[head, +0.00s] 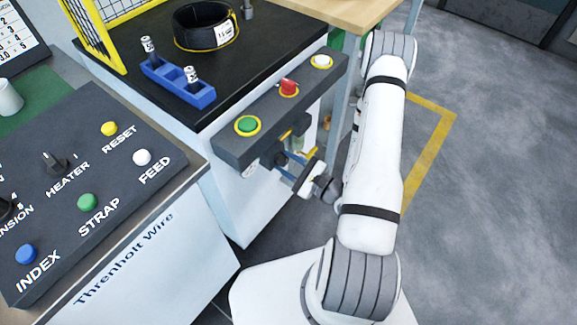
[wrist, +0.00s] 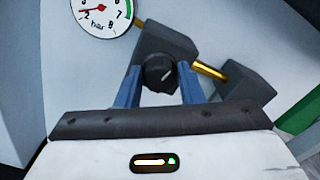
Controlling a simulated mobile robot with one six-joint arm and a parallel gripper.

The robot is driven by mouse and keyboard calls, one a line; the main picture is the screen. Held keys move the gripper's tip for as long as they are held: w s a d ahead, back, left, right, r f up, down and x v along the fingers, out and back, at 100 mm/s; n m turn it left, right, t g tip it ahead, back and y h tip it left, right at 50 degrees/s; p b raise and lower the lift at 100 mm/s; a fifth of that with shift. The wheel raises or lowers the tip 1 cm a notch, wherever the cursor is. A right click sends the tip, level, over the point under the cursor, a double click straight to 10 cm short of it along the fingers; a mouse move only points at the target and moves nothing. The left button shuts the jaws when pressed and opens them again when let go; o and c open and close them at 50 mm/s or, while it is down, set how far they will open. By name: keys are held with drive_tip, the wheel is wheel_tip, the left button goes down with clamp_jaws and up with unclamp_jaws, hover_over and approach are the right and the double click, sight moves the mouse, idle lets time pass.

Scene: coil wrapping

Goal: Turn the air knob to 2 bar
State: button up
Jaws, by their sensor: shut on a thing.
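The air knob (wrist: 160,72) is a dark round knob with a pale mark, on a dark grey regulator block (wrist: 168,45) in the wrist view. My gripper (wrist: 160,80) is shut on it, with a blue finger on each side. In the head view my gripper (head: 283,165) reaches the knob below the button panel on the machine's front. A white pressure gauge (wrist: 100,12), marked bar, shows at the top left of the wrist view, its top cut off. Its red needle points left, close above a digit that looks like 2. A green band lies at its right.
Brass fittings (wrist: 210,71) and a second dark block (wrist: 245,85) sit right of the regulator. Above the gripper, the button panel (head: 265,119) juts out with green, red and white buttons. A control desk (head: 100,180) stands at left. Open floor lies at right.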

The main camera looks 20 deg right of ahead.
drive_tip(key=shift+n+b, duration=0.8)
drive_tip(key=shift+n, duration=0.5)
drive_tip(key=shift+w+n, duration=0.1)
drive_tip(key=shift+n, duration=0.2)
drive_tip(key=o, duration=0.9)
drive_tip(key=shift+v, duration=3.95)
